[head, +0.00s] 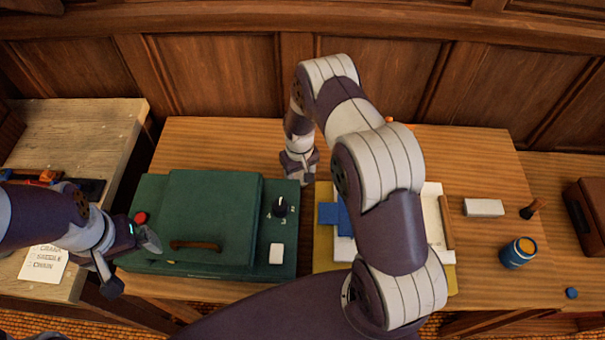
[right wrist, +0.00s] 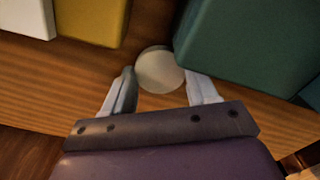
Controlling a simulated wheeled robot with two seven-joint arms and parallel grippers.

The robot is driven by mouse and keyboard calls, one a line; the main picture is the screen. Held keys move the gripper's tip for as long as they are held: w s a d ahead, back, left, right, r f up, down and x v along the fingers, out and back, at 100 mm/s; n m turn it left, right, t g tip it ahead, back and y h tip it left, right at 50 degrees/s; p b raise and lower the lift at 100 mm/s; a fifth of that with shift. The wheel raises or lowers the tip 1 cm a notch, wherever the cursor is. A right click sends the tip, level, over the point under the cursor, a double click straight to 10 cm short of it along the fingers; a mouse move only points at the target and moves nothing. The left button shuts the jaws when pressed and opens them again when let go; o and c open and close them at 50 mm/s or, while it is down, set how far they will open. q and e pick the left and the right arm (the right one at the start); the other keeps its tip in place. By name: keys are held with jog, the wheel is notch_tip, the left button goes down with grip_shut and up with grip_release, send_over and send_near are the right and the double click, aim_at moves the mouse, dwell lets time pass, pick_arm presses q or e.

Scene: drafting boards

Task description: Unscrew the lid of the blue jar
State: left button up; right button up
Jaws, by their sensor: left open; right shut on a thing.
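The blue jar (head: 515,258) stands upright on the right part of the table in the head view. My right gripper (head: 299,176) is far left of the jar, beside the green case. In the right wrist view my right gripper (right wrist: 161,88) is shut on a pale round disc (right wrist: 160,71). My left gripper (head: 131,266) is open and empty, over the front left of the green case.
The green case (head: 215,205) has a brown handle, a dark knob and a red button. A yellow mat (head: 322,262) bears blue and white pieces. A grey-white block (head: 484,208), a wooden-handled tool (head: 533,208) and a small blue disc (head: 571,293) lie near the jar.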

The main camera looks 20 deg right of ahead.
jog(key=shift+w+f, duration=0.2)
jog(key=shift+f, duration=0.15)
jog(key=shift+s+f+b, duration=0.15)
jog(key=shift+f+b, duration=0.05)
jog(key=shift+b, duration=0.1)
jog(key=o, duration=0.9)
jog(key=shift+r, duration=0.1)
jog(key=shift+r, duration=0.1)
